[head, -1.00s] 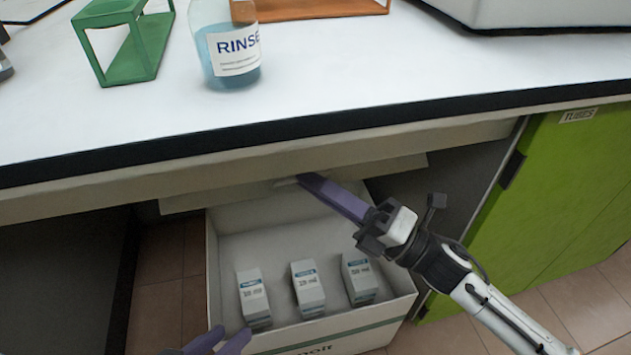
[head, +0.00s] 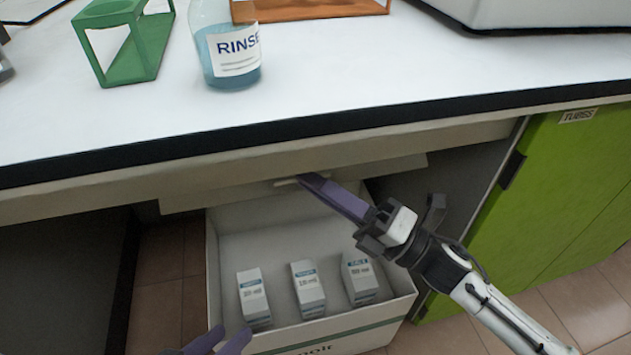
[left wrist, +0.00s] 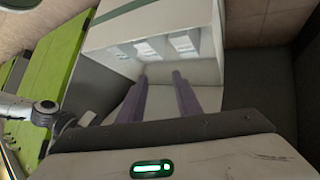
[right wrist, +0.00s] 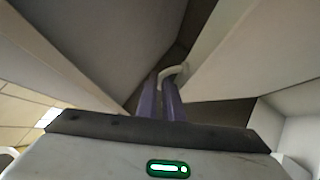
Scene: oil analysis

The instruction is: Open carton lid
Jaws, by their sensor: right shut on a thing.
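The open-topped white carton (head: 222,250) stands under the bench, with several small labelled boxes inside. Its pale lid (head: 225,192) is raised at the carton's back, just under the bench edge. A small light handle (head: 287,182) shows on the lid. My right gripper (head: 308,182) reaches in from the right and is shut on this handle; the right wrist view shows the curved handle (right wrist: 174,72) at its fingertips. My left gripper (head: 222,342) is at the carton's front left, fingers apart and empty; its fingers (left wrist: 160,82) also show in the left wrist view.
The bench top (head: 330,75) overhangs the carton closely. A rinse bottle (head: 227,60), a green rack (head: 125,45) and an orange rack (head: 300,10) stand on it. A green cabinet door (head: 560,190) is on the right. Floor shows left of the carton.

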